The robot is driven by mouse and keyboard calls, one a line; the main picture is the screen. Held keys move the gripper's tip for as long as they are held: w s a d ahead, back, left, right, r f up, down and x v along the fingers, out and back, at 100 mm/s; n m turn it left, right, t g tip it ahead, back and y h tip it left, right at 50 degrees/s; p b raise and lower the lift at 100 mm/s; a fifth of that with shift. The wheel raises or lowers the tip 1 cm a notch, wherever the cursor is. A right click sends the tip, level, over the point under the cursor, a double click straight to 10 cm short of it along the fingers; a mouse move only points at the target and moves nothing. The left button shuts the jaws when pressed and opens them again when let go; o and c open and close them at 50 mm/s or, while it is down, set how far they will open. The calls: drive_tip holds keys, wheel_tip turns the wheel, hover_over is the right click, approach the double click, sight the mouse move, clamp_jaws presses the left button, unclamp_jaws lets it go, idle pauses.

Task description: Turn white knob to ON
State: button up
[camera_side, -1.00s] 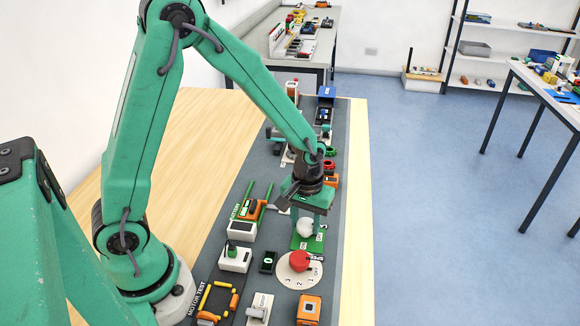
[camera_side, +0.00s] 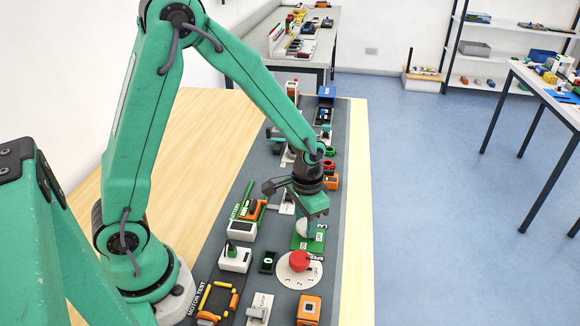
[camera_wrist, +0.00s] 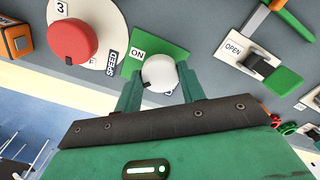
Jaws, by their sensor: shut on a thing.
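The white knob (camera_wrist: 160,74) sits on a green plate (camera_wrist: 134,64) with an ON label (camera_wrist: 138,52). In the wrist view my gripper (camera_wrist: 160,88) has one finger on each side of the knob and is shut on it. A dark mark shows on the knob's lower left rim. The plate's other label is mostly hidden behind the knob and a finger. In the side view my gripper (camera_side: 308,222) points down over the green plate (camera_side: 313,241), and the white knob (camera_side: 301,228) is partly hidden by it.
A red knob (camera_wrist: 72,40) on a round white SPEED dial (camera_wrist: 108,18) stands close beside the green plate. An OPEN switch with a green handle (camera_wrist: 284,82) lies on the other side. Several other devices crowd the grey panel (camera_side: 228,268).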

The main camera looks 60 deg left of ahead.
sight(305, 223)
drive_tip(key=m, duration=0.5)
drive_tip(key=shift+m, duration=0.3)
drive_tip(key=m, duration=0.4)
drive_tip(key=shift+m, duration=0.4)
drive_tip(key=o, duration=1)
drive_tip(key=shift+c, duration=0.2)
drive_tip(key=shift+r, duration=0.15)
drive_tip(key=shift+r, duration=3.8)
drive_tip(key=shift+r, duration=0.1)
